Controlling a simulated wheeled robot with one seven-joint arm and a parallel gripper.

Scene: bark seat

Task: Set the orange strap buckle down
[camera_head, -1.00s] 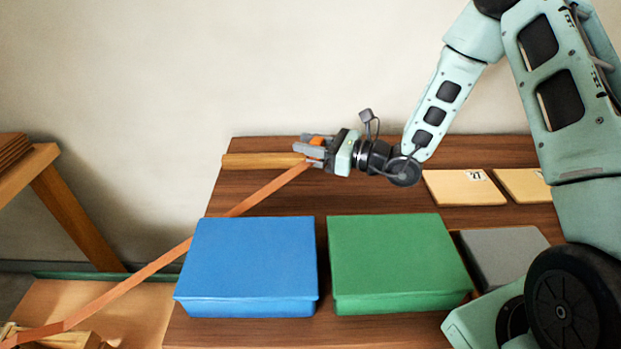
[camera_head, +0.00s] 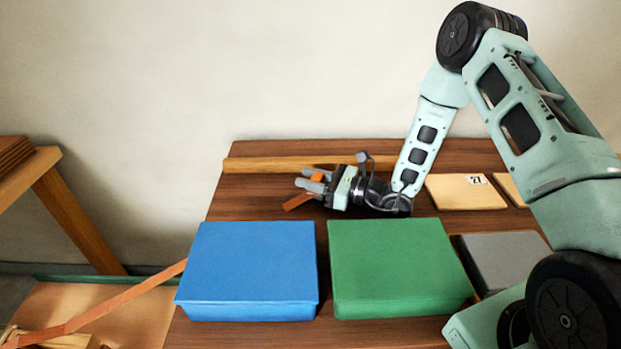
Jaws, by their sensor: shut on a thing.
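The orange strap buckle (camera_head: 318,177) is held in my gripper (camera_head: 308,185), which is shut on it above the back part of the wooden table, behind the blue box. A short stretch of the orange-brown strap (camera_head: 298,201) hangs from the gripper down to the left. The strap's middle is hidden behind the blue box. Its lower part shows again at the left (camera_head: 130,294), running down to the bottom left corner. I cannot tell whether the buckle touches the table.
A blue box (camera_head: 250,265) and a green box (camera_head: 395,265) stand in front of the gripper. A wooden rail (camera_head: 265,164) runs along the table's back edge. A numbered tan tile (camera_head: 463,193) and a grey block (camera_head: 503,260) lie to the right. Bare table (camera_head: 235,195) shows left of the gripper.

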